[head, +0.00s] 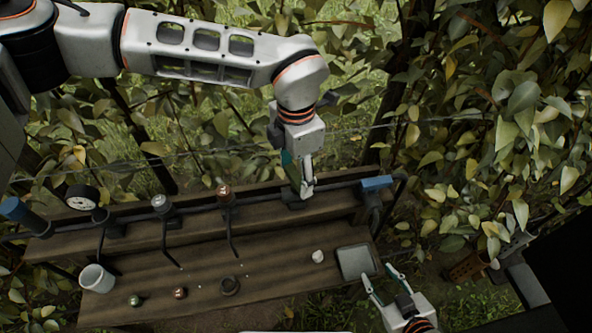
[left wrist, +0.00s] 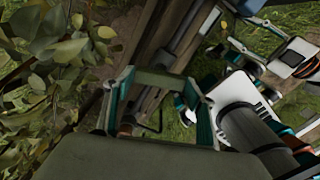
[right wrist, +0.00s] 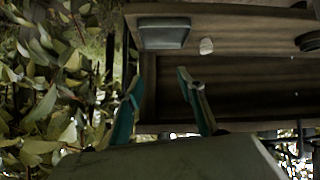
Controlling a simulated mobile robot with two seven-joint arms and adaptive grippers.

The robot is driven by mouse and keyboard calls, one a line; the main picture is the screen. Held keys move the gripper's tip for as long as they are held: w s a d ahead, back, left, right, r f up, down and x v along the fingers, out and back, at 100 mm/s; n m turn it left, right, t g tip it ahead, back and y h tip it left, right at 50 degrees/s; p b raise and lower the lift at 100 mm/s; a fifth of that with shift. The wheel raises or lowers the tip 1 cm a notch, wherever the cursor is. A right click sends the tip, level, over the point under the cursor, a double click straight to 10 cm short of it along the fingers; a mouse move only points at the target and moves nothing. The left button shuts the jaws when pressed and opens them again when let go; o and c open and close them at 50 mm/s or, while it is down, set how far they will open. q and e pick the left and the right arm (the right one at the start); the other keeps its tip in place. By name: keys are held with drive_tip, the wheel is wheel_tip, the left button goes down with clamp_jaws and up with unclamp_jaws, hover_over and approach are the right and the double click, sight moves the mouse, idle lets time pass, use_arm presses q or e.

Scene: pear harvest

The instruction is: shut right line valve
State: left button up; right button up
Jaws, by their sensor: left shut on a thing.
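A dark pipe runs along the raised back board of the wooden bench. A blue handle (head: 377,183) sits at its right end, and another blue handle (head: 15,210) at its left end. My left gripper (head: 306,190) reaches down to the pipe left of the right blue handle, apart from it. It is shut on a part there that its fingers mostly hide; a dark block (head: 293,200) shows just below. Its teal fingers show in the left wrist view (left wrist: 163,112). My right gripper (head: 384,284) is open and empty by the bench's right front corner, also in the right wrist view (right wrist: 166,92).
A grey square tray (head: 355,262) and a white lump (head: 318,256) lie near my right gripper. A gauge (head: 82,197), a silver-topped fitting (head: 161,203) and a copper-topped fitting (head: 225,193) line the pipe. A white cup (head: 97,278) stands at left. Foliage crowds the right.

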sight(296, 177)
use_arm(q)
drive_tip(key=m, duration=0.3)
drive_tip(key=shift+p, duration=0.35)
drive_tip(key=shift+f+m, duration=0.1)
drive_tip(key=shift+m, duration=0.3)
drive_tip(key=o, duration=1.1)
wheel_tip(296, 177, up, 12)
